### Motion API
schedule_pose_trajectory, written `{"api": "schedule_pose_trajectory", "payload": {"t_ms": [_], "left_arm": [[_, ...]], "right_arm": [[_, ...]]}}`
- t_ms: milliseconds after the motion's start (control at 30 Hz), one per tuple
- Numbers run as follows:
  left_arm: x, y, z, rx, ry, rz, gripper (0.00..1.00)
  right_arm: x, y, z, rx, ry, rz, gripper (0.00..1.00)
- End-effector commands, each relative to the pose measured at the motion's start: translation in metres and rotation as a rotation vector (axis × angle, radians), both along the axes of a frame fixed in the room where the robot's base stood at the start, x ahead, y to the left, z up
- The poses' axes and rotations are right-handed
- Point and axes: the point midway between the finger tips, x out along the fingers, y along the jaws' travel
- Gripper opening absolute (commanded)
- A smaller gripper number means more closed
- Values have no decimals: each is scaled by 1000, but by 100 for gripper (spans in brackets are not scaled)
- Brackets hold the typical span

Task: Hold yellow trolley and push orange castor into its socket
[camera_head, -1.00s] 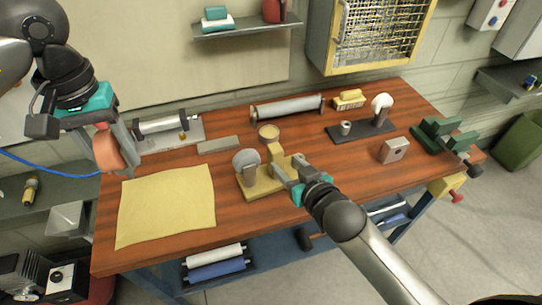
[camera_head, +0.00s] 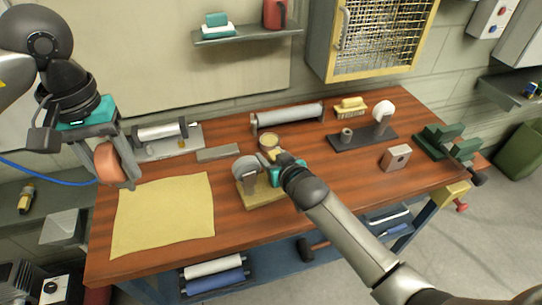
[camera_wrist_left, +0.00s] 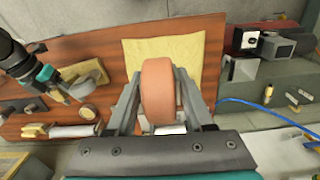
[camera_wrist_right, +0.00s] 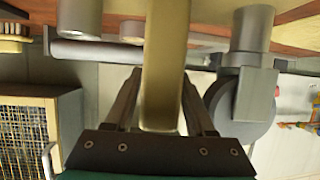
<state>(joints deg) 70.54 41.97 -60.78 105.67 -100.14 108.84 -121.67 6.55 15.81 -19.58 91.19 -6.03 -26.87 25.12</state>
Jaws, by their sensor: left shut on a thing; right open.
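The orange castor (camera_head: 108,163) is in my left gripper (camera_head: 116,158), held in the air over the left end of the table. In the left wrist view the castor (camera_wrist_left: 159,90) sits between both fingers. The yellow trolley (camera_head: 264,196) rests on the table with a grey wheel (camera_head: 247,168) at its left side. My right gripper (camera_head: 275,176) is at the trolley's upright. In the right wrist view the yellow upright (camera_wrist_right: 165,60) stands between the open fingers, and the grey wheel (camera_wrist_right: 245,95) is beside them. My gripper partly hides the upright in the head view; the socket is not discernible.
A yellow cloth (camera_head: 163,215) lies left of the trolley. A round tin (camera_head: 269,141) and a grey block (camera_head: 218,153) lie behind it. A grey holed block (camera_head: 396,158), a dark plate with posts (camera_head: 360,138) and a green vise (camera_head: 448,142) are to the right.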

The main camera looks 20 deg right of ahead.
Motion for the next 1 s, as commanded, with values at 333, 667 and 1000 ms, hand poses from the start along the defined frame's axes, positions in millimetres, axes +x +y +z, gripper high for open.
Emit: {"api": "schedule_pose_trajectory", "payload": {"t_ms": [333,667,1000], "left_arm": [[0,0,1,0,-1,0,0],[0,0,1,0,-1,0,0],[0,0,1,0,-1,0,0]], "right_arm": [[0,0,0,0,0,0,40],[0,0,0,0,0,0,3],[0,0,0,0,0,0,0]]}}
